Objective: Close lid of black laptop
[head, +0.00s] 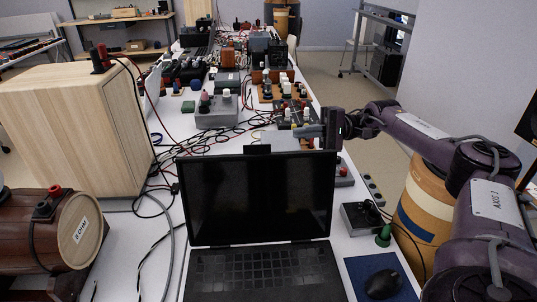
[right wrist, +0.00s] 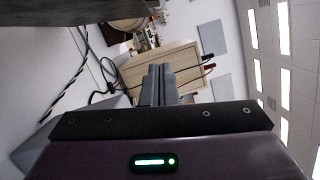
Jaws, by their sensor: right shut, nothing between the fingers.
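The black laptop (head: 258,200) stands open on the white table, its dark screen upright and facing me, its keyboard (head: 262,268) toward me. My right gripper (head: 303,132) is just beyond and above the right part of the lid's top edge in the head view, its fingers pointing left. The fingers are shut and empty, and also show in the right wrist view (right wrist: 158,84). It looks apart from the lid, though the exact gap is hard to tell. A dark surface at the top left of the wrist view may be the lid. My left gripper is not in view.
A large wooden speaker box (head: 75,130) and a brown wooden barrel (head: 50,232) stand on the left. Cables and test devices (head: 217,110) crowd the table behind the laptop. A small dark box (head: 362,217) and a mouse (head: 383,284) on a blue mat lie to the right.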

